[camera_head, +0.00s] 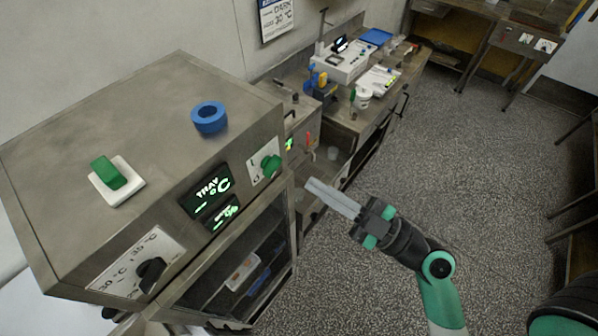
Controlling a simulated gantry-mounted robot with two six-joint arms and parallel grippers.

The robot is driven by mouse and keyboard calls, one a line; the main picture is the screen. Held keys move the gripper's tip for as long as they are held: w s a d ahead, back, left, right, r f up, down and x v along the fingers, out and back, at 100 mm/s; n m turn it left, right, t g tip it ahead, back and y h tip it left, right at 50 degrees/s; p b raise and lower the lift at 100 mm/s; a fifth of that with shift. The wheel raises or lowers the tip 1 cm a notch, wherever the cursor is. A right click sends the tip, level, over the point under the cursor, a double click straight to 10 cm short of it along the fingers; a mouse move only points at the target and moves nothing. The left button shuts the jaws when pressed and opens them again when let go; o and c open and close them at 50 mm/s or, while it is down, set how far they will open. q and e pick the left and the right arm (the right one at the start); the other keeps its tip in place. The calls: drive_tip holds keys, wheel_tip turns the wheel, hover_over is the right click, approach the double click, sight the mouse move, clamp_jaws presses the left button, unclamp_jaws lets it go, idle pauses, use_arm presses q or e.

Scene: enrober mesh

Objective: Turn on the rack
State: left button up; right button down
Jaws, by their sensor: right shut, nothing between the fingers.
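A steel cabinet (150,110), which I take for the rack, fills the left of the head view. A green rocker switch (110,173) on a white plate sits on its top. Its front has a green knob (271,166) on a white plate marked I, a lit green display (208,192) and a black dial (150,275) on a temperature scale. My right gripper (312,184) is shut and empty, with its fingers pointing left toward the cabinet's front. It appears to the right of the green knob, apart from it. My left gripper is not in view.
A blue ring (209,118) lies on the cabinet top. Trays are visible through the cabinet's dark front (245,265). A bench behind holds a white machine (343,62), a white tub (362,98) and a blue tray (375,37). The speckled floor (450,150) at right is open.

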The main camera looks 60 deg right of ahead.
sight(271, 166)
drive_tip(key=x, duration=0.3)
drive_tip(key=p+x, duration=0.1)
drive_tip(key=x, duration=0.2)
drive_tip(key=r+p+x, duration=0.1)
drive_tip(key=x, duration=0.2)
drive_tip(key=shift+w+a, duration=0.15)
drive_tip(key=shift+w, duration=0.1)
drive_tip(key=f, duration=0.1)
drive_tip(key=d+f+b, duration=0.2)
drive_tip(key=f, duration=0.1)
drive_tip(key=shift+d, duration=0.1)
